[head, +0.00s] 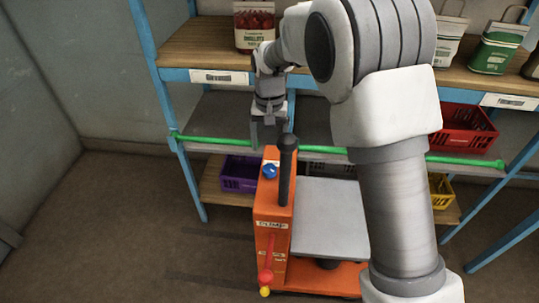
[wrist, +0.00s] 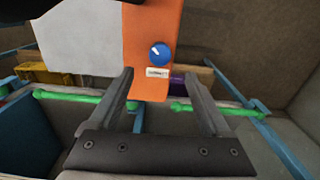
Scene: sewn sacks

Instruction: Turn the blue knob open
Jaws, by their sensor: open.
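The blue knob (head: 269,171) sits on top of an orange machine (head: 271,217), near its back end. In the wrist view the blue knob (wrist: 160,54) shows a white pointer line, with a small white label (wrist: 157,72) beside it. My gripper (head: 269,147) is above and behind the knob in the head view, apart from it. In the wrist view my gripper (wrist: 157,84) is open and empty, and the knob lies beyond the fingertips, roughly between them.
A black post (head: 286,170) rises from the machine right next to the knob. A green bar (head: 230,142) runs along the blue-framed shelf (head: 185,115) behind. Purple (head: 240,174) and red (head: 465,131) crates stand on the shelves. Floor at the left is clear.

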